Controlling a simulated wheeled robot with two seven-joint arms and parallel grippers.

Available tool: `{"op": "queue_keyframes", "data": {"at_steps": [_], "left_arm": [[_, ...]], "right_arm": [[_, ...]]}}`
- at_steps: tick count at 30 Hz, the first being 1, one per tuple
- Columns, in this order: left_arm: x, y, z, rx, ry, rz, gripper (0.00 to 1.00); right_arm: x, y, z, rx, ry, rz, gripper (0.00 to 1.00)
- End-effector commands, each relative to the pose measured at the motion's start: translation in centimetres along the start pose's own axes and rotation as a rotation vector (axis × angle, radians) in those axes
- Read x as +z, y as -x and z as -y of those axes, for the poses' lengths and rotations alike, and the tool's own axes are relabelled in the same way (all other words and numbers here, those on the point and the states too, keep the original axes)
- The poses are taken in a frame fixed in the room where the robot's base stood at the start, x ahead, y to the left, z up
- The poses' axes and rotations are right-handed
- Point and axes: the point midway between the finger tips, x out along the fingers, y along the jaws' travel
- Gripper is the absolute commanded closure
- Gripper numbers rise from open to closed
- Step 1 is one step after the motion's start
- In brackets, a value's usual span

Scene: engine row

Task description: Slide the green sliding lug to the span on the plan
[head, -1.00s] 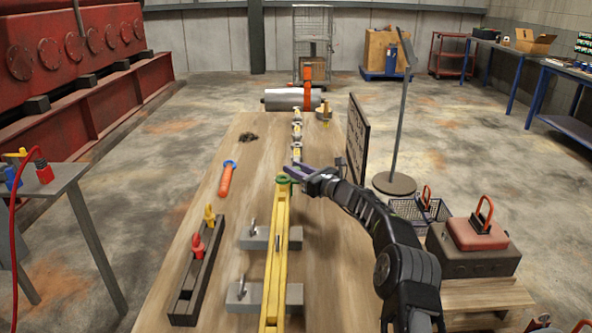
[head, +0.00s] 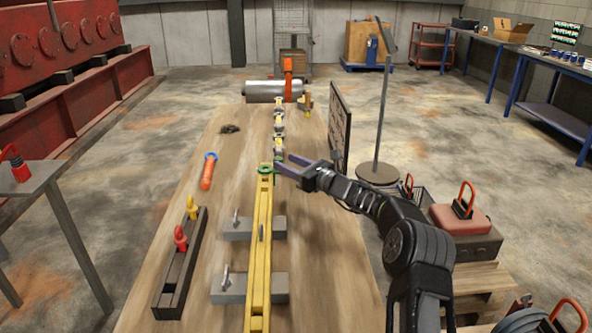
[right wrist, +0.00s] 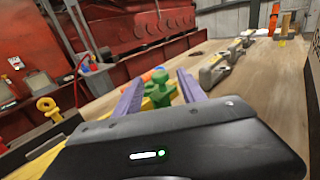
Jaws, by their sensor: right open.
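The green sliding lug (head: 265,168) sits at the far end of the long yellow beam (head: 262,230) on the workbench. My right gripper (head: 281,165) reaches in from the right, its purple fingers spread and pointing at the lug. In the right wrist view the lug (right wrist: 159,90) stands between the two open fingers (right wrist: 157,88); no clear contact shows. The dark board (head: 340,128) at the bench's right edge is seen nearly edge-on, so I cannot read it. My left gripper is out of view.
Two grey blocks with clamps (head: 240,229) lie under the beam. A dark rack (head: 181,265) with red and yellow pieces and an orange tool (head: 208,172) lie to the left. A row of metal links (head: 279,130) runs beyond the lug.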

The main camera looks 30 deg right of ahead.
Motion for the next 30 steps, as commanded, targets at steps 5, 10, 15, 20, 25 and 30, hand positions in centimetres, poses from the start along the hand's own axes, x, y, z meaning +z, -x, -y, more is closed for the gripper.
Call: {"op": "queue_keyframes", "data": {"at_steps": [5,10,15,20,25,30], "left_arm": [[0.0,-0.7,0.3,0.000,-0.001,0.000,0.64],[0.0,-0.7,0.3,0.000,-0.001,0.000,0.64],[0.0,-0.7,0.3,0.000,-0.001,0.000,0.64],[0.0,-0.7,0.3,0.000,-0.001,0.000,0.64],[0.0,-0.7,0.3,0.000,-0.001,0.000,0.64],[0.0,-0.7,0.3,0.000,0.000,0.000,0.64]], "right_arm": [[-0.1,2.5,0.0,-0.001,0.000,0.000,0.52],[0.0,3.3,-0.1,0.002,0.000,0.002,0.52],[0.0,3.3,-0.1,0.002,0.000,0.001,0.52],[0.0,3.3,-0.1,0.002,0.000,0.001,0.52],[0.0,3.3,-0.1,0.002,0.000,0.001,0.52],[0.0,3.3,-0.1,0.001,0.000,0.001,0.52]]}}
